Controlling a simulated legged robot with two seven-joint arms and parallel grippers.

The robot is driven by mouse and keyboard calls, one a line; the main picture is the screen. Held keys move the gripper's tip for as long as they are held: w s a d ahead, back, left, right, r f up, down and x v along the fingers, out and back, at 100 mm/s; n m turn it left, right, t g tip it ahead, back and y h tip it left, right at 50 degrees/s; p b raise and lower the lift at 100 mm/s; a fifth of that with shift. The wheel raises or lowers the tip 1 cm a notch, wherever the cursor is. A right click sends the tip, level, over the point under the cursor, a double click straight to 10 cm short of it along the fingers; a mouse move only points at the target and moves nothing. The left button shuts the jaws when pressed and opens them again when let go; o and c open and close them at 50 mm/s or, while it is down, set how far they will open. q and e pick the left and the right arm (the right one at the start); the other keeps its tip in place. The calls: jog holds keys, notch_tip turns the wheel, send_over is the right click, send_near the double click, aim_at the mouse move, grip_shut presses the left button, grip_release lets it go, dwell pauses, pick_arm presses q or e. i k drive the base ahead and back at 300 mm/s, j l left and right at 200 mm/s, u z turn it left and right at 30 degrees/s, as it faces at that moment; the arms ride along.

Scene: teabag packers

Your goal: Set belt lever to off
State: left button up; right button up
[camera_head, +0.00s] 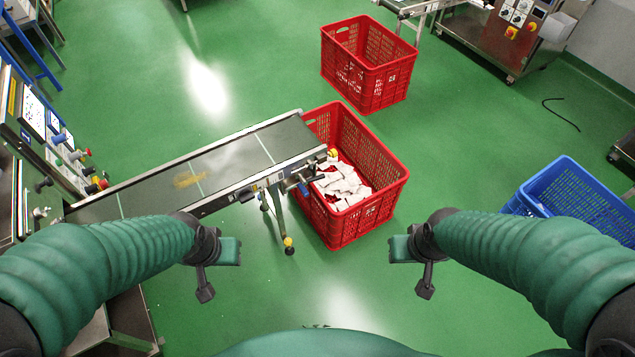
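A conveyor belt (225,165) slopes across the left half and ends over a red crate. Small dark fittings (247,193) sit on its near side rail, and a cluster of blue and black parts (297,185) sits at its right end. I cannot tell which of these, if any, is the belt lever or how it is set. My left gripper (217,267) is in front of the belt's near side, apart from it. My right gripper (413,266) is right of the crate's near corner, touching nothing. Both look empty; their finger opening is unclear.
The red crate (385,203) holds white packets (342,186). Another red crate (367,83) stands behind it. A blue crate (578,196) is at right. A control panel (75,160) with coloured knobs stands at left. Green floor (340,290) is clear between my arms.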

aim_at(304, 181)
jog(key=l+u, duration=0.1)
jog(key=u, duration=0.3)
jog(key=i+l+u, duration=0.1)
jog(key=u, duration=0.3)
jog(key=l+u, duration=0.1)
jog(key=u, duration=0.3)
jog(key=l+u, duration=0.25)
jog(key=l, duration=0.4)
jog(key=l+u, duration=0.25)
jog(key=l, duration=0.35)
jog(key=l+u, duration=0.25)
jog(key=l, duration=0.4)
jog(key=k+l+u, duration=0.25)
jog(key=l, duration=0.8)
jog(key=k+l, duration=0.1)
jog(key=l, duration=0.35)
